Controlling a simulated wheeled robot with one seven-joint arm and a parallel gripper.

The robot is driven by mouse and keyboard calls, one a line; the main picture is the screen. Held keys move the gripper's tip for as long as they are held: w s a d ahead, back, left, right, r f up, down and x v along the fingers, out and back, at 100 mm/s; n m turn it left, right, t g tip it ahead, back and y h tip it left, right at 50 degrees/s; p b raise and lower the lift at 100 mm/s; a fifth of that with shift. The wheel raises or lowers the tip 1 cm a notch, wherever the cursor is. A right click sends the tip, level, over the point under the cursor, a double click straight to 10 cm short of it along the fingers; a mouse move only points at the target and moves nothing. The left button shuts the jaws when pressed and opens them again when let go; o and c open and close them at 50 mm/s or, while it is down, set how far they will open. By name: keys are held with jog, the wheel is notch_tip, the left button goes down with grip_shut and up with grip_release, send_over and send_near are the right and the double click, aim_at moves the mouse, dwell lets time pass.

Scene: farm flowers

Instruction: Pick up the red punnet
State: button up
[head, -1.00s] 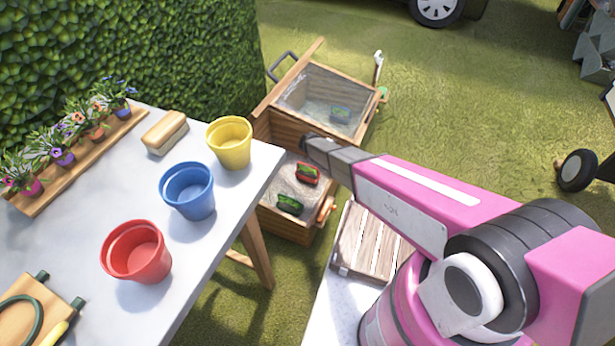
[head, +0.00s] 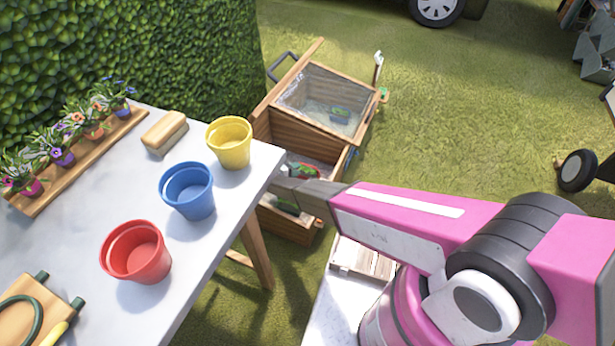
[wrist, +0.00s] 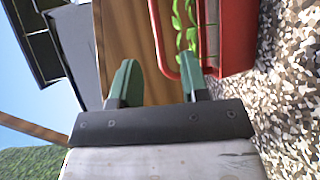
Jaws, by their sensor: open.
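The red punnet (head: 305,170), with green leaves in it, sits on the gravel in the low open part of a wooden cold frame. My arm partly covers it in the head view. In the wrist view, the red punnet (wrist: 240,40) is at the upper right, and its thin red rim or handle runs down close to my fingers. My gripper (wrist: 157,82) is open, its two green-tipped fingers apart with nothing clearly held. The right finger appears close to the punnet's handle; I cannot tell whether they touch.
A green punnet (head: 287,206) lies nearer on the same gravel. The cold frame's wooden wall (wrist: 125,35) rises beside my fingers. Its glazed upper part (head: 325,95) stands behind. The table with red (head: 136,252), blue (head: 187,190) and yellow (head: 229,143) pots is at left.

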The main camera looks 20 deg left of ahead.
send_over(308, 171)
jog(key=s, duration=0.2)
jog(key=shift+a+f, duration=0.1)
jog(key=shift+f, duration=0.45)
grip_shut()
